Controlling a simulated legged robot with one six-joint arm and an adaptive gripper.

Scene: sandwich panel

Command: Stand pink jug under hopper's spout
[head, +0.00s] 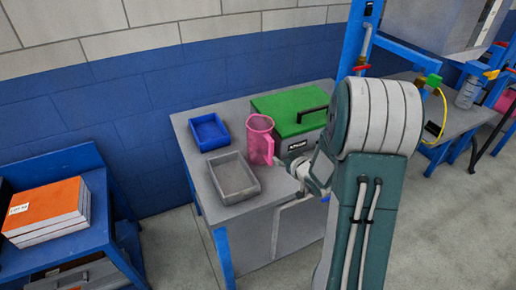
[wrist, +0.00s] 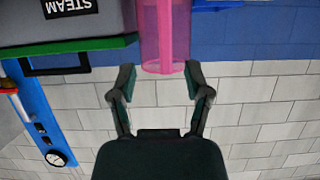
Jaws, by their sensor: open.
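The pink jug (head: 259,138) stands upright on the grey worktop, between the blue tray and the green-lidded box. Its handle side faces my gripper. In the wrist view, which is upside down, the jug (wrist: 150,40) appears at the top, just beyond the fingertips, with a darker pink strip running along it. My gripper (wrist: 160,74) is open, with a finger on either side of the jug's line and nothing held. In the head view my gripper (head: 283,163) is right beside the jug; contact cannot be told. A grey hopper-like housing (head: 435,25) is at upper right; its spout is not clear.
A blue tray (head: 209,121) and a grey tray (head: 258,188) sit left of the jug. The green-lidded box (head: 290,104) stands close on its right. Blue frame posts (head: 358,35) and a second bench (head: 450,125) are farther right. Orange-topped boxes (head: 45,203) lie at left.

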